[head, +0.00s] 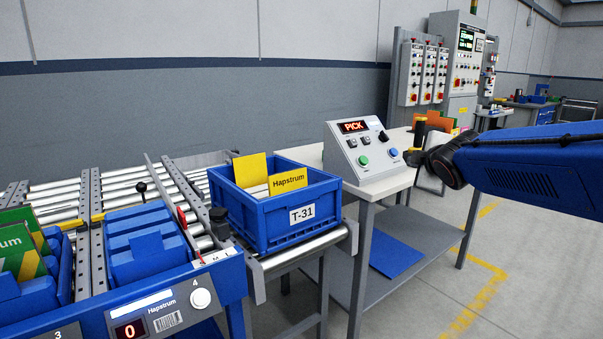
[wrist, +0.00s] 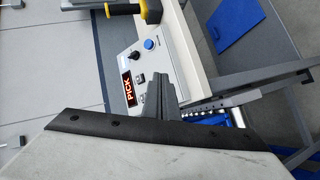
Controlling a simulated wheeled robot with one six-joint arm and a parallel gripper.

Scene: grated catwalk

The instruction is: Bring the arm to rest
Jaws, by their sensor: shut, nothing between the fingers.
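My gripper (wrist: 158,92) shows in the wrist view as dark grey fingers, closed together with nothing between them. The grey control box with the red PICK display (wrist: 127,90) lies beyond the fingertips in that view. In the head view my blue arm reaches in from the right edge, above the floor and beside the bench. Its dark joint is just right of the control box (head: 366,152). I cannot make out the fingers there.
A blue T-31 tote (head: 272,224) holding yellow cards stands on the roller conveyor. The control box is on a light bench (head: 383,187). A yellow and black item (head: 419,131) stands beside it. Open floor (head: 430,305) lies at the front right.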

